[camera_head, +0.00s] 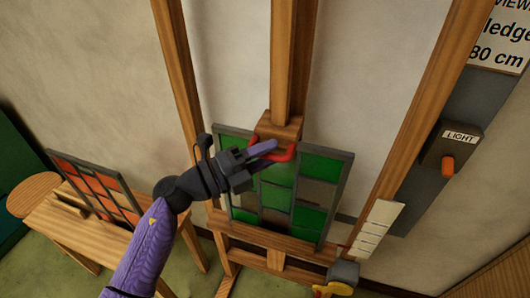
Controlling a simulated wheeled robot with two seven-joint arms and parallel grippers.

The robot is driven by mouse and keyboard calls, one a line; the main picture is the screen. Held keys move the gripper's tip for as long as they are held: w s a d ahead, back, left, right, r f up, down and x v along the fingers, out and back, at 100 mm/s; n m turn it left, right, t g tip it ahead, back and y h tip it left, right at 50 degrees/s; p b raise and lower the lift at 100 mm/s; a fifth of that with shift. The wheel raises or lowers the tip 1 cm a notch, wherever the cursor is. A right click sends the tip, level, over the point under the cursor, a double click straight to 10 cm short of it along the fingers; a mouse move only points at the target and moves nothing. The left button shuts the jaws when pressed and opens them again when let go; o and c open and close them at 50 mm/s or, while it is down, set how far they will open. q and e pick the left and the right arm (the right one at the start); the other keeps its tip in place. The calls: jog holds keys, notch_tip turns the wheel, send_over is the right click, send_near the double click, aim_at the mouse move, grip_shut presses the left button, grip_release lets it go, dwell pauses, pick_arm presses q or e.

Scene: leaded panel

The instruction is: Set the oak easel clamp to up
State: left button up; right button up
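The oak easel clamp (283,127) is a wooden block on the easel's central post, at the top edge of a leaded panel (322,166) with green and dull brown panes. A red handle (286,154) sticks out from the front of the clamp. My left gripper (264,148) is at the handle, its fingers overlapping it in view and hiding part of it. I cannot tell whether the fingers grip the handle or only lie in front of it. My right gripper is not in view.
A wooden table (75,235) with a red-paned panel (97,188) stands at left beside a round stool (33,193). A light switch box (452,148) is on the wall at right. A grey block with a yellow and red part (344,272) sits at the easel's lower right.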

pick_arm(q)
grip_shut()
dwell(1.2)
